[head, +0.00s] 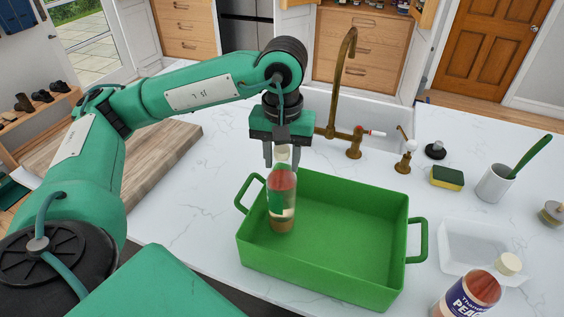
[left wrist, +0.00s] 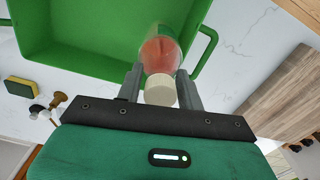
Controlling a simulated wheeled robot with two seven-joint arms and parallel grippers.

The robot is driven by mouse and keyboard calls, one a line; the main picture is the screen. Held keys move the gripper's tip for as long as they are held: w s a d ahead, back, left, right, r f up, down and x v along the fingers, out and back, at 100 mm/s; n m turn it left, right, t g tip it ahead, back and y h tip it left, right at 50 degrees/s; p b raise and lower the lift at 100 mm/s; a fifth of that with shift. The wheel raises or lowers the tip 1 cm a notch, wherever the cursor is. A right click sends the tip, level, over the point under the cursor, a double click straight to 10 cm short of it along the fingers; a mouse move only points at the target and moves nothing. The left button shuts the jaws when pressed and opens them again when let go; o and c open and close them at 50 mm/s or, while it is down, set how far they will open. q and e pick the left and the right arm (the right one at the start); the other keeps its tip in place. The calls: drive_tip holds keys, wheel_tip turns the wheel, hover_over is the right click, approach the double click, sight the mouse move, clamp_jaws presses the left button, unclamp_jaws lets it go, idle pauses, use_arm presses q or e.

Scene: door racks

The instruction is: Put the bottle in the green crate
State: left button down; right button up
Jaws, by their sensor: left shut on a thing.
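The bottle (head: 282,199) is clear with a red and green label and a pale cap, and it is upright. My left gripper (head: 281,158) is shut on the bottle at its cap end and points down. In the left wrist view the cap (left wrist: 160,90) sits between the two fingers of the left gripper (left wrist: 161,88). The green crate (head: 350,205) stands on the white counter. The bottle shows over the left part of the crate's inside; I cannot tell whether its base touches the crate floor. My right gripper is not in view.
A second bottle with a purple label (head: 470,293) stands at the front right, by a white tray (head: 484,246). A brass faucet (head: 341,85), a sponge (head: 447,178) and a white cup (head: 494,184) are behind. A wooden board (head: 160,165) lies left.

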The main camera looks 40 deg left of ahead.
use_arm(q)
wheel_tip(320, 180, down, 2)
drive_tip(key=shift+f, duration=0.1)
drive_tip(key=c, duration=0.8)
unclamp_jaws()
drive_tip(key=shift+c, duration=0.2)
drive_tip(key=shift+r, duration=0.35)
wheel_tip(320, 180, up, 9)
drive_tip(key=shift+r+b, duration=0.2)
drive_tip(key=shift+b, duration=0.5)
drive_tip(key=shift+r, duration=1)
